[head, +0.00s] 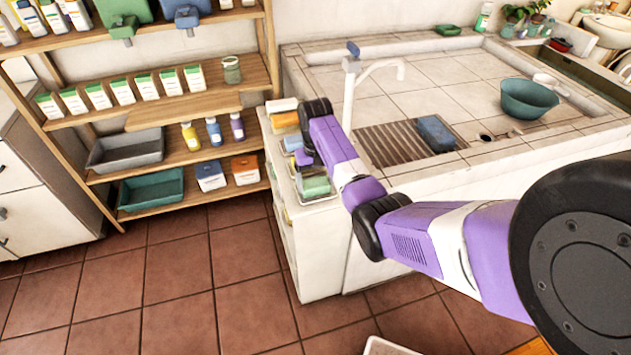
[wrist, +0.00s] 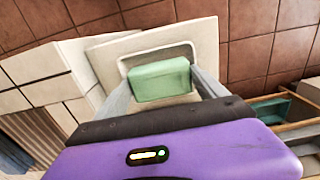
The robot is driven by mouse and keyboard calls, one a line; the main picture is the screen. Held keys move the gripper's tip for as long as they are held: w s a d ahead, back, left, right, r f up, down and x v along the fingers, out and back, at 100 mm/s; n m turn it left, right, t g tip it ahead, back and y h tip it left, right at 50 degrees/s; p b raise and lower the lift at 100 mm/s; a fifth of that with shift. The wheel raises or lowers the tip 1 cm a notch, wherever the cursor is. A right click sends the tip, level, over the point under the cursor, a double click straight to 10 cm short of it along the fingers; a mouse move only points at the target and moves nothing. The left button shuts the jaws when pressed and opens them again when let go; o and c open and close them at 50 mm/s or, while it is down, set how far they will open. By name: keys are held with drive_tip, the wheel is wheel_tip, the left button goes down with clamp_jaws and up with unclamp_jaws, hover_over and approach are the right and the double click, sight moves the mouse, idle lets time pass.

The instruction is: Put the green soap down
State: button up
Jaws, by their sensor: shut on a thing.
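The green soap (wrist: 162,80) is a pale green block between the two fingers of my gripper (wrist: 163,84) in the wrist view. The fingers are shut on its two ends. A pale, shallow dish (wrist: 128,63) with a raised rim lies under or just behind the soap. In the head view the soap (head: 315,187) shows over this dish (head: 333,194), at the front end of the narrow ledge left of the washbasin. My gripper (head: 309,172) is partly hidden there by my arm. I cannot tell whether the soap touches the dish.
More coloured blocks, including an orange one (head: 284,122), sit farther back on the ledge. The white tap (head: 349,95) stands close to the right of my arm. A blue block (head: 436,133) lies on the slatted drain area. A wooden shelf unit (head: 190,103) stands to the left.

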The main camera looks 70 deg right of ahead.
sight(315, 183)
drive_tip(key=shift+f, duration=0.15)
drive_tip(key=o, duration=1.7)
wheel_tip(315, 183, up, 12)
drive_tip(key=shift+r+p, duration=0.15)
drive_tip(key=shift+p, duration=0.5)
